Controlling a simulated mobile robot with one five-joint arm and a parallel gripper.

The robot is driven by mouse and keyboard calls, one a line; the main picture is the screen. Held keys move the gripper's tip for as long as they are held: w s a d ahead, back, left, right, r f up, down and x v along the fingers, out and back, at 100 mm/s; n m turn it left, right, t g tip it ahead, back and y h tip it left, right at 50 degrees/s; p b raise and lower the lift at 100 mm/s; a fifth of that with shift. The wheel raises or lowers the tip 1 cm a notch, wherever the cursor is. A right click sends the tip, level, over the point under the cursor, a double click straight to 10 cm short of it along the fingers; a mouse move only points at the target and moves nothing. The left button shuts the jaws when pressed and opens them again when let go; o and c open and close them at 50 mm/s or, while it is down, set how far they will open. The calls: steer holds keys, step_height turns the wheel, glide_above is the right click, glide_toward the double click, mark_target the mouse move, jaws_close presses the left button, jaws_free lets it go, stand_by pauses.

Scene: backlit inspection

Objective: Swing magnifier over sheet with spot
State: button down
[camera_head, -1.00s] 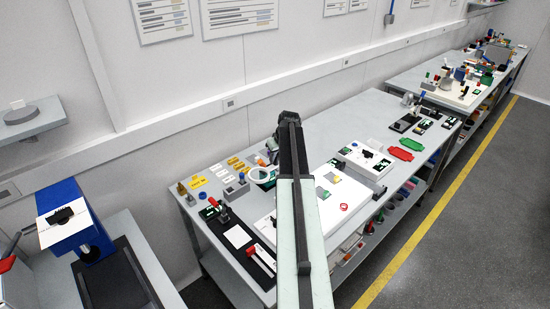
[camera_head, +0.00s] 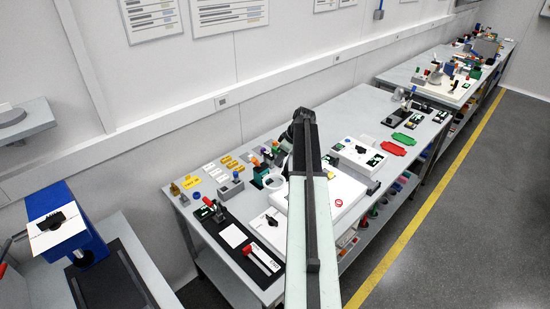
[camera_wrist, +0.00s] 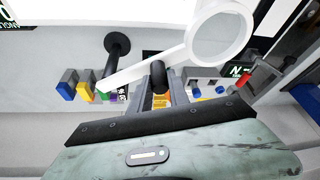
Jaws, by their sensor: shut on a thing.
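The magnifier has a white ring and clear lens (camera_wrist: 218,38) on a white arm (camera_wrist: 138,72) running left past a black post (camera_wrist: 117,45) in the wrist view. In the head view its ring (camera_head: 274,181) shows just left of my arm. My gripper (camera_wrist: 160,82) is shut at the magnifier's arm, around a dark part that looks like its handle. The contact is partly hidden. A white panel (camera_head: 266,226) lies in front of the ring, partly behind my arm. My arm covers the surface right of the ring, and I cannot make out a spot on any sheet.
Small coloured blocks (camera_wrist: 85,90) stand beside the post. A red-handled clamp (camera_head: 208,203) and a black tray (camera_head: 250,262) are at the bench's left front. A white box with a black knob (camera_head: 362,149) stands right of my arm. Red and green trays (camera_head: 394,149) lie farther right.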

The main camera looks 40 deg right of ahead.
steer(key=shift+s+d+n+g+y, duration=0.25)
steer(key=shift+s+d+n+y, duration=0.15)
steer(key=shift+s+d+n, duration=0.55)
steer(key=shift+s+d+n+g+y, duration=0.25)
steer(key=shift+s+d+n+y, duration=0.25)
steer(key=shift+n, duration=0.85)
steer(key=shift+s, duration=0.1)
steer(key=c, duration=1.3)
jaws_free()
steer(key=shift+o, duration=0.2)
steer(key=p+v, duration=0.7)
steer(key=v, duration=0.1)
steer(key=shift+a, duration=0.15)
